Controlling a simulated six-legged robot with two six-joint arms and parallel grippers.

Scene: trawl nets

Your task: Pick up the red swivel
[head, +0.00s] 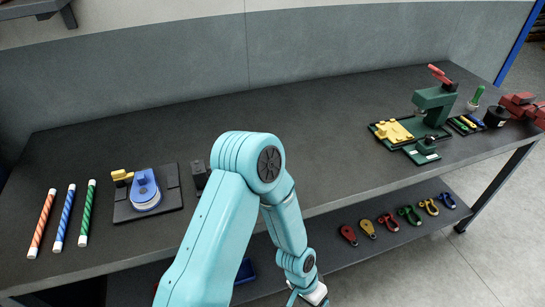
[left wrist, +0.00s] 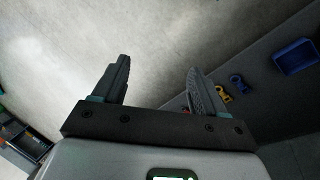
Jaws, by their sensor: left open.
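On the lower shelf in the head view lies a small rounded red piece (head: 348,235), which looks like the red swivel; a red shackle-like piece (head: 390,222) lies further right. In the left wrist view a bit of red (left wrist: 186,109) shows beside the right finger, mostly hidden; I cannot tell which piece it is. My left gripper (head: 318,294) is low at the bottom of the head view, in front of the shelf and left of the rounded red piece, apart from it. In the left wrist view its fingers (left wrist: 157,85) are spread and empty. My right gripper is not in view.
The shelf (head: 335,262) also holds yellow (head: 367,228), green (head: 410,215) and blue (head: 447,201) hardware and a blue tray (left wrist: 296,57). The dark bench top (head: 310,130) overhangs the shelf. Open floor (head: 420,275) lies in front.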

